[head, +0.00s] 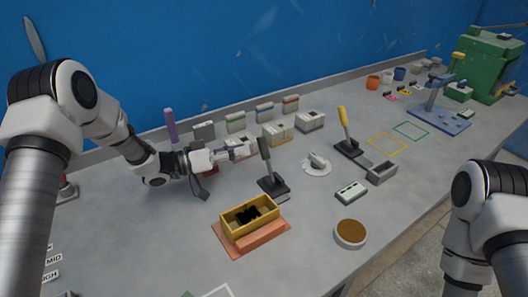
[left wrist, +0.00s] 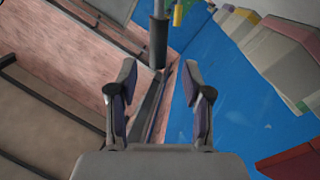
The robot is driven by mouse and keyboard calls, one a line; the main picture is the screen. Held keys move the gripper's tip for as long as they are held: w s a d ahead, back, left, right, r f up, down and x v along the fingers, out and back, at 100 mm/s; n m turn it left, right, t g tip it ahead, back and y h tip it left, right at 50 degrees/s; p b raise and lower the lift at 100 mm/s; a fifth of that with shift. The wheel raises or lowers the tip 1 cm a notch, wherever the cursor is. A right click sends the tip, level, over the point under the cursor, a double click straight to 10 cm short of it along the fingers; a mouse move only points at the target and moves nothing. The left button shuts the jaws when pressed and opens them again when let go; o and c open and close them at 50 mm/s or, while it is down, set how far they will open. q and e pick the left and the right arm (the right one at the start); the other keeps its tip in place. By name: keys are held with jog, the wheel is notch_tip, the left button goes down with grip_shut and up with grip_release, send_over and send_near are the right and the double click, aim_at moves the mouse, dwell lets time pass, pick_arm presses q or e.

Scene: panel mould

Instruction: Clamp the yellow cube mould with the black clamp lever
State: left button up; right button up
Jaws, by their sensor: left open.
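The yellow mould (head: 236,229) is an open box with something black inside, on an orange-brown plate at the front middle of the bench. The black clamp lever (head: 265,149) stands nearly upright on a dark base just behind it. My left gripper (head: 248,150) is open, close to the lever's upper part from the left. In the left wrist view, a dark upright bar (left wrist: 158,40), likely this lever, lies just beyond the gap between the open fingertips (left wrist: 162,75). Contact cannot be told. My right arm shows at the lower right, but its gripper is out of view.
A yellow-handled lever (head: 343,122) stands on a dark base to the right. A round bowl (head: 350,233) and a small pale device (head: 351,191) sit right of the mould. Several blocks line the back near the blue wall. The bench left of the mould is mostly clear.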

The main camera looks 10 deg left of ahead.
aim_at(262, 145)
pick_arm(q)
jog(key=x, duration=0.7)
jog(key=shift+p, duration=0.4)
jog(key=shift+s+a+r, duration=0.15)
jog(key=shift+s, duration=0.05)
grip_shut()
